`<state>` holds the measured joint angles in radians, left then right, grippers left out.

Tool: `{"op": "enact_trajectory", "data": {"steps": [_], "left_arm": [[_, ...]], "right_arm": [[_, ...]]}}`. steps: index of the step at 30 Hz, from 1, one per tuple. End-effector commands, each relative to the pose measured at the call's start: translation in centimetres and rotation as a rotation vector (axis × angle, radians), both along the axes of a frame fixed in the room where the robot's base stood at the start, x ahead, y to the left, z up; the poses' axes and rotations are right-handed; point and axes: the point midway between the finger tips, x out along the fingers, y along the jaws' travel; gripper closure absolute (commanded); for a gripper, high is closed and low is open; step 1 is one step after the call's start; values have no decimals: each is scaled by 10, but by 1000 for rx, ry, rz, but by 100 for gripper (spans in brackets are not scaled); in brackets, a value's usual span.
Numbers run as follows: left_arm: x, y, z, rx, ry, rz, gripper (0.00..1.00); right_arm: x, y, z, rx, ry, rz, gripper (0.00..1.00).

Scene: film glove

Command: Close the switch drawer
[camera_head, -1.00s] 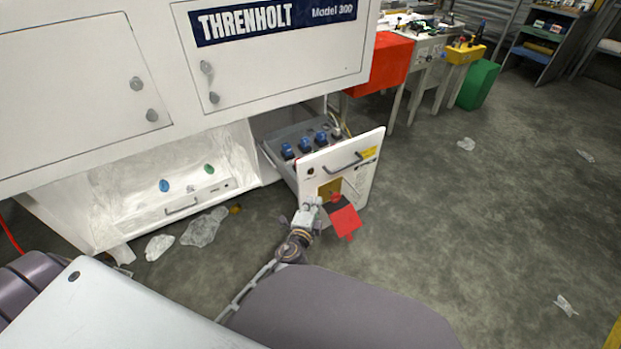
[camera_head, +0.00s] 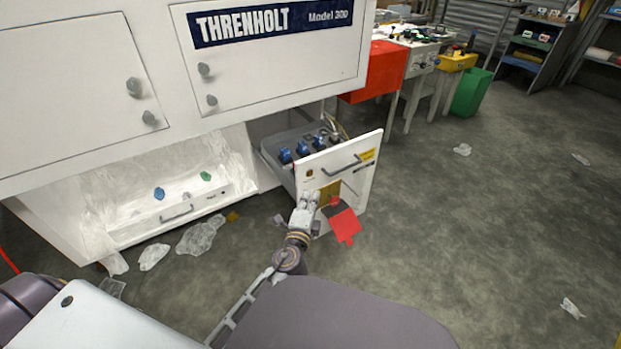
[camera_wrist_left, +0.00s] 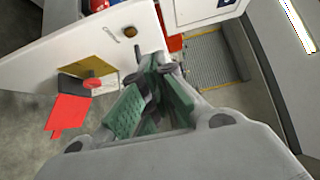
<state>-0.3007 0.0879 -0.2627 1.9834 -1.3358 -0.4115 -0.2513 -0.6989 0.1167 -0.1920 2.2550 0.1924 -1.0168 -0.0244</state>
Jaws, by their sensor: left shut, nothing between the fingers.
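The switch drawer (camera_head: 357,190) stands pulled out of the white cabinet. Its white front carries a grey bar handle (camera_head: 343,167), a yellow label and a red tag (camera_head: 344,222) hanging low. Blue switches (camera_head: 302,148) show on the grey panel inside. My left gripper (camera_head: 309,198) is shut and empty, at the lower left part of the drawer front, just left of the red tag. In the left wrist view its green-padded fingers (camera_wrist_left: 152,95) are close to the front's edge; I cannot tell if they touch it. My right gripper is not in view.
The white cabinet (camera_head: 270,70) overhangs an open lower bay at left, with a blue and a green knob on a panel there. Crumpled clear film (camera_head: 198,238) lies on the floor. The floor at right is mostly clear.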

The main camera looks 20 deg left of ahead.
Motion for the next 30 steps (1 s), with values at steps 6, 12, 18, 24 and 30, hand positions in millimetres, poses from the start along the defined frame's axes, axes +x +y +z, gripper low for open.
{"op": "enact_trajectory", "data": {"steps": [6, 12, 18, 24, 30], "left_arm": [[6, 1, 0, 0, -1, 0, 100], [19, 3, 0, -1, -1, 0, 100], [35, 5, 0, 0, -2, 0, 100], [51, 7, 0, 0, -1, 0, 100], [67, 8, 0, 1, -1, 0, 100]], "right_arm": [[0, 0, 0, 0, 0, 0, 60], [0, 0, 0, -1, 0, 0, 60], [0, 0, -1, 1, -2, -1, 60], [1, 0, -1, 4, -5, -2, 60], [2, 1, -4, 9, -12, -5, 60]]}}
